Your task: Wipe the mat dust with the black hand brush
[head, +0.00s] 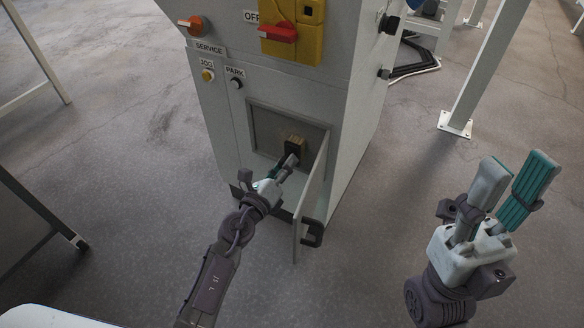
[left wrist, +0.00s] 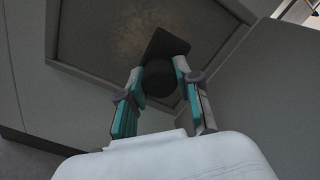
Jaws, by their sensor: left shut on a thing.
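The black hand brush (head: 293,147) is inside the low opening of the grey cabinet. In the left wrist view it shows as a dark flat block (left wrist: 166,46) with a round knob below it. My left gripper (head: 283,168) is shut on this knob, with one finger on each side (left wrist: 158,76). The brush lies against a dark mat surface (left wrist: 85,45). A tan dust patch (left wrist: 125,36) shows on that surface beside the brush, partly hidden by it. My right gripper (head: 514,182) is open and empty over the floor at the right.
The grey cabinet (head: 235,125) carries switches and a red handle (head: 278,33). Its small door (head: 311,195) stands open just right of my left gripper. A white post (head: 480,75) stands at the right. The floor between the arms is clear.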

